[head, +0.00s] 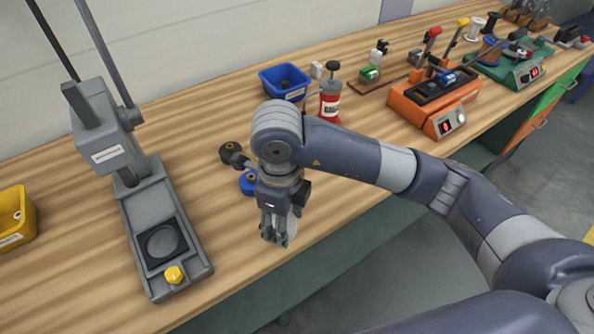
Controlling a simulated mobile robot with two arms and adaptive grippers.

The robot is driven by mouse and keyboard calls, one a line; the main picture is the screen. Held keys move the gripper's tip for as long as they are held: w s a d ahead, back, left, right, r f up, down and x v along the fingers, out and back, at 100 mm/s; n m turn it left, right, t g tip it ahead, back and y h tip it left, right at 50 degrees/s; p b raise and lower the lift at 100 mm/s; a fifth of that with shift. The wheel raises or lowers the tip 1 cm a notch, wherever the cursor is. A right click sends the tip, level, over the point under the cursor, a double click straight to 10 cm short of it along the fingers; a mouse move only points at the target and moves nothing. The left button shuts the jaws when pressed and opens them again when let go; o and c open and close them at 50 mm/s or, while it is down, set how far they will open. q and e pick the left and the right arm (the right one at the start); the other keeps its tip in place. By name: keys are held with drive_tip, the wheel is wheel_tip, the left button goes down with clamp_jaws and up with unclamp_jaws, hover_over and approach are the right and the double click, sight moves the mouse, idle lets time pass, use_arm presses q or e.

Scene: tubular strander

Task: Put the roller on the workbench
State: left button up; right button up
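My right gripper (275,238) points down near the front edge of the wooden workbench (335,205). Its fingers are close together around a small pale grey piece (292,223), which looks like the roller. The fingers hide most of it. In this view it appears over the bench's front edge; I cannot tell its height above the top. My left gripper is not in view.
A blue round part (249,184) and a dark round part (228,151) lie behind my gripper. A grey press (150,215) stands left, a blue bin (284,81) and red bottle (330,103) behind, an orange machine (433,103) right. Bare wood lies between press and gripper.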

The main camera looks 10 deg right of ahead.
drive_tip(key=w+d+p, duration=0.1)
drive_tip(key=w+d, duration=0.2)
drive_tip(key=w+d+p, duration=0.1)
drive_tip(key=w+d, duration=0.2)
drive_tip(key=w, duration=0.1)
drive_tip(key=w+d+f+p, duration=0.1)
drive_tip(key=w+d, duration=0.2)
drive_tip(key=shift+w+d+f+p, duration=0.1)
drive_tip(key=shift+w+d+p, duration=0.2)
drive_tip(key=shift+w+p, duration=0.1)
drive_tip(key=shift+w+d+f, duration=0.1)
wheel_tip(320, 180, down, 3)
drive_tip(key=shift+r+p, duration=0.15)
drive_tip(key=shift+p, duration=0.65)
drive_tip(key=shift+f, duration=0.3)
drive_tip(key=shift+f, duration=0.1)
drive_tip(key=shift+f+b, duration=0.15)
drive_tip(key=shift+b, duration=0.15)
drive_tip(key=o, duration=1.5)
